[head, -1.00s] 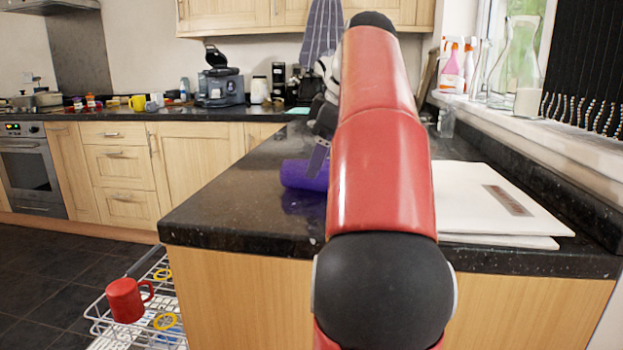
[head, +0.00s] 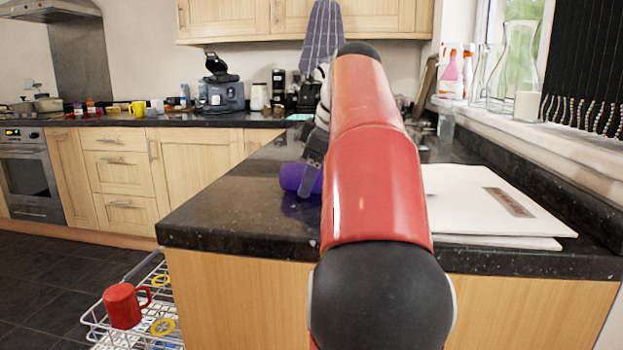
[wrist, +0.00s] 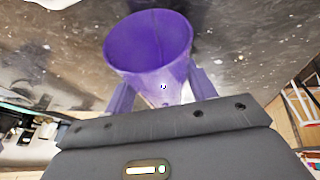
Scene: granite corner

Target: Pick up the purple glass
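The purple glass (head: 292,176) lies on its side on the dark granite counter, left of my arm in the head view. My red arm hides part of it there. In the wrist view the glass (wrist: 150,45) shows its wide open mouth at the far end, with its narrower end towards my gripper. My gripper (wrist: 161,92) is open, with one finger on each side of the narrower end. A small gap seems to show beside the glass; contact is not clear.
White boards (head: 490,200) lie on the counter right of my arm. A red mug (head: 122,306) sits in a wire dishwasher rack (head: 150,335) below the counter's left edge. Glass bottles (head: 515,65) stand on the windowsill at right. The counter left of the glass is clear.

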